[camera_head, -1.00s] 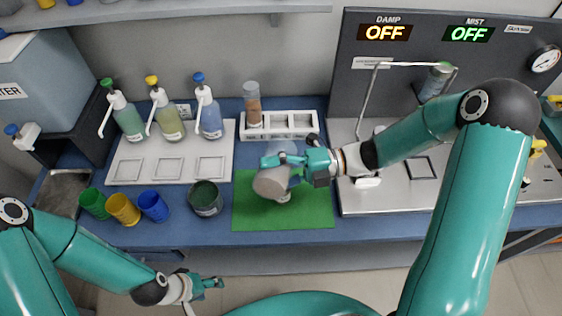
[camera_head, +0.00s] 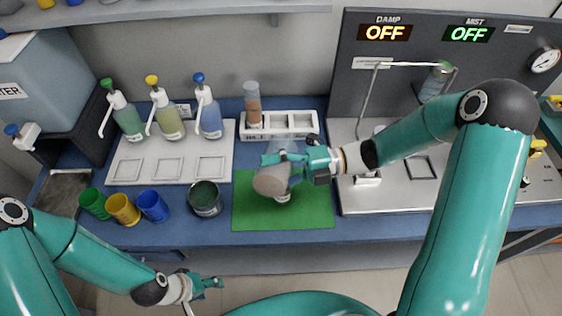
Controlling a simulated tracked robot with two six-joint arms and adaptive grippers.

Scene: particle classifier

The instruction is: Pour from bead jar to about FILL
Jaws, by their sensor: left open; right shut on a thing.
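My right gripper (camera_head: 292,168) is shut on a jar (camera_head: 271,181) and holds it tilted above the green mat (camera_head: 255,218). The jar has a grey-beige round face towards the front left, and a clear part shows behind the fingers. A small pale vessel (camera_head: 283,198) stands on the mat just under the jar and is mostly hidden by it. I cannot see a fill mark or whether beads are falling. My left gripper (camera_head: 212,283) is open and empty, low in front of the bench.
Pump bottles (camera_head: 208,117) stand on a white tray behind. A white rack (camera_head: 290,123) holds a tube with brown contents (camera_head: 253,108). A metal station (camera_head: 385,195) is at right.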

